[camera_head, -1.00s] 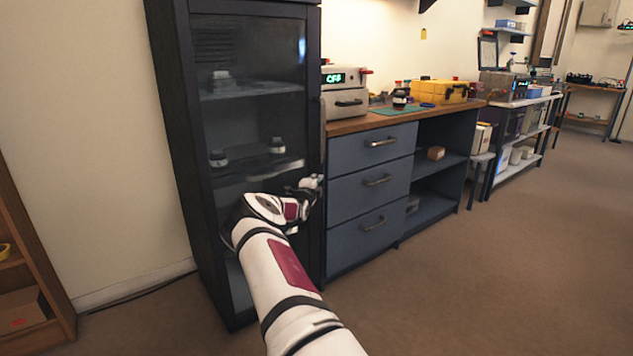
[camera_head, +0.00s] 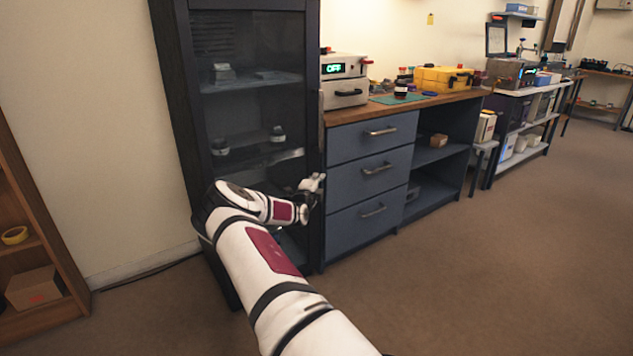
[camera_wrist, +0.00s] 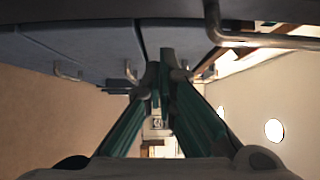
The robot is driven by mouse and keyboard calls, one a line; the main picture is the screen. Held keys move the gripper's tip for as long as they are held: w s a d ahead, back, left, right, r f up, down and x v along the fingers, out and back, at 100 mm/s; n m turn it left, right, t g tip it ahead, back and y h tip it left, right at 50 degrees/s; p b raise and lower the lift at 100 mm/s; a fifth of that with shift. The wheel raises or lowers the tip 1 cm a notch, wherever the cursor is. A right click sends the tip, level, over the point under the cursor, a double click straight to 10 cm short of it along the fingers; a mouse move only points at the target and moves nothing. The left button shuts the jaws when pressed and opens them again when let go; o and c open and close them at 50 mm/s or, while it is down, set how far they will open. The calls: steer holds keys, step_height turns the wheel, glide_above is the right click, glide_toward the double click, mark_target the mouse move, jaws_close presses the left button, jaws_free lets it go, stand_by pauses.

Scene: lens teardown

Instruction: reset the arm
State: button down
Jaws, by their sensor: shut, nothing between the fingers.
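My arm reaches forward from the bottom of the head view, bent at the elbow in front of the dark glass-fronted cabinet (camera_head: 262,110). My gripper (camera_head: 313,186) is at the cabinet's right edge, close to the blue drawer unit (camera_head: 345,195). In the wrist view the two dark green fingers of my gripper (camera_wrist: 160,78) come together at the tips with nothing between them. A grey metal bar handle (camera_wrist: 262,41) shows to the upper right of the fingers there, apart from them.
The wooden bench top (camera_head: 440,101) holds a display box reading OFF (camera_head: 343,82), a green mat (camera_head: 385,100) and a yellow case (camera_head: 440,80). A wooden shelf (camera_head: 40,235) stands at the left. The brown floor (camera_head: 500,270) is clear at the right.

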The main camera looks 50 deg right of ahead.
steer(key=shift+s+p+v, duration=0.15)
steer(key=shift+p+v, duration=0.2)
steer(key=shift+v, duration=0.7)
steer(key=shift+s+p+v, duration=0.15)
steer(key=shift+p+v, duration=0.15)
steer(key=shift+v, duration=0.8)
steer(key=shift+d, duration=0.1)
